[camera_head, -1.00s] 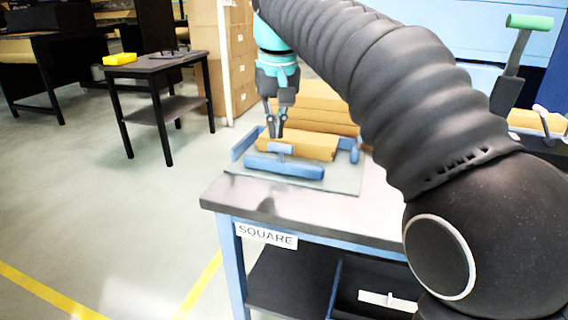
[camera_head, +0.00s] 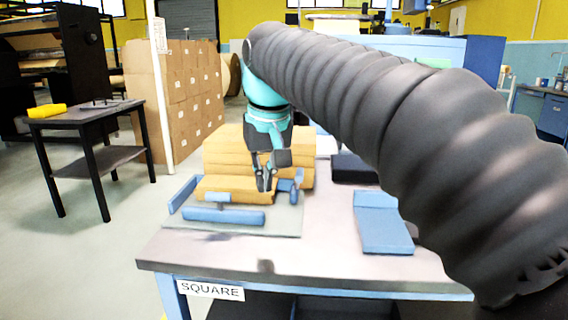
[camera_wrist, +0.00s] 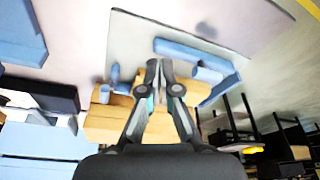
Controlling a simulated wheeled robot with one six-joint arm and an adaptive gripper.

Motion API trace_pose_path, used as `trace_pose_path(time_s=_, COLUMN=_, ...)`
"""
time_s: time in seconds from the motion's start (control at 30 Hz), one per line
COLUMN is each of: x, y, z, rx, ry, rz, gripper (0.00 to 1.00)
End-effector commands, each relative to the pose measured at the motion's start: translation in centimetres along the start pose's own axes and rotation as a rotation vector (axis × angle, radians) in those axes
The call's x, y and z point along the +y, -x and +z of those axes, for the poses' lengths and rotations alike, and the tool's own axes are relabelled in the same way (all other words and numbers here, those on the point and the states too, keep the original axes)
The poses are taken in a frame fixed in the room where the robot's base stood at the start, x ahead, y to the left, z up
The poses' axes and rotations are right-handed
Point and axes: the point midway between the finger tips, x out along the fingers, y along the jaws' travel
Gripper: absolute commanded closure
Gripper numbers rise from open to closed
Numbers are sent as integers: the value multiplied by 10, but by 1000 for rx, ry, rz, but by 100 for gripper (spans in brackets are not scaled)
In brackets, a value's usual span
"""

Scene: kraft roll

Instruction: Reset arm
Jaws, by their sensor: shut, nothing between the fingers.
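My gripper (camera_head: 265,186) hangs at the end of my black-sleeved arm, over the fixture on the table. Its fingers are shut with nothing between them. In the wrist view the gripper (camera_wrist: 159,66) points at the fixture, its two fingertips together. A tan kraft block (camera_head: 232,190) lies in the fixture, just below and beside the fingertips; whether they touch it I cannot tell. The fixture has a grey plate (camera_head: 285,222) with a blue front bar (camera_head: 222,215), a blue left bar (camera_head: 183,194) and a blue clamp at the right (camera_head: 298,183).
More tan blocks are stacked (camera_head: 225,150) behind the fixture. A blue tray-like piece (camera_head: 384,232) and a dark box (camera_head: 352,168) lie on the table to the right. The table (camera_head: 330,258) has clear room at its front. A black side table (camera_head: 80,115) stands at the left.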

Motion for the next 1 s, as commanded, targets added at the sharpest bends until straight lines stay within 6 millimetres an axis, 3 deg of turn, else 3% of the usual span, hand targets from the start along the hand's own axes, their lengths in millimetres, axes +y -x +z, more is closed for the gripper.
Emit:
trace_pose_path(time_s=0.03, x=17, y=0, z=17, rx=13, ry=-23, rz=6, gripper=100)
trace_pose_path(time_s=0.2, x=60, y=-12, z=71, rx=62, ry=-90, rz=24, gripper=100)
trace_pose_path(time_s=0.5, x=113, y=-56, z=182, rx=143, ry=-204, rz=72, gripper=100)
trace_pose_path(time_s=0.7, x=129, y=-95, z=251, rx=190, ry=-269, rz=108, gripper=100)
trace_pose_path(time_s=0.8, x=132, y=-112, z=276, rx=205, ry=-293, rz=122, gripper=100)
trace_pose_path(time_s=1.0, x=135, y=-128, z=297, rx=220, ry=-313, rz=135, gripper=100)
